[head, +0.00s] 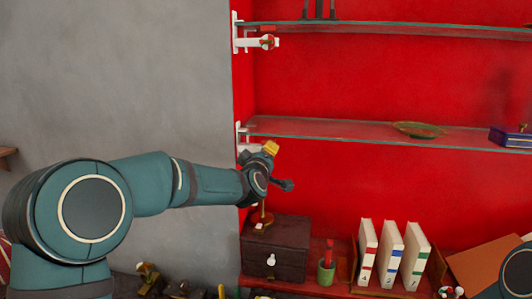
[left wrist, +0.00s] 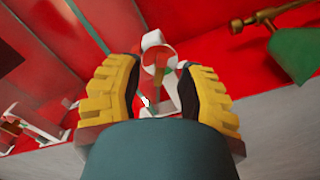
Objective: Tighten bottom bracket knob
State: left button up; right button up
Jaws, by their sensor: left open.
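The bottom bracket (head: 242,133) is white and holds the left end of the lower glass shelf against the red wall panel. Its knob is hidden behind my left gripper (head: 277,166) in the head view. In the left wrist view the bottom bracket knob (left wrist: 158,60), round with a white rim, shows between the yellow-padded fingers of my left gripper (left wrist: 160,95). The fingers are open, one on each side of it. I cannot tell whether they touch it. My right gripper is not in view.
An upper glass shelf (head: 390,30) has a similar white bracket (head: 267,42). A gold dish (head: 418,130) sits on the lower glass shelf (head: 340,132). Below stand a dark drawer box (head: 290,235), a cactus pot (head: 326,270) and white books (head: 390,255). A green lamp shade (left wrist: 296,50) shows at the wrist view's right.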

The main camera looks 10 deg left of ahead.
pick_arm(q)
jog(key=shift+w, duration=0.45)
grip_shut()
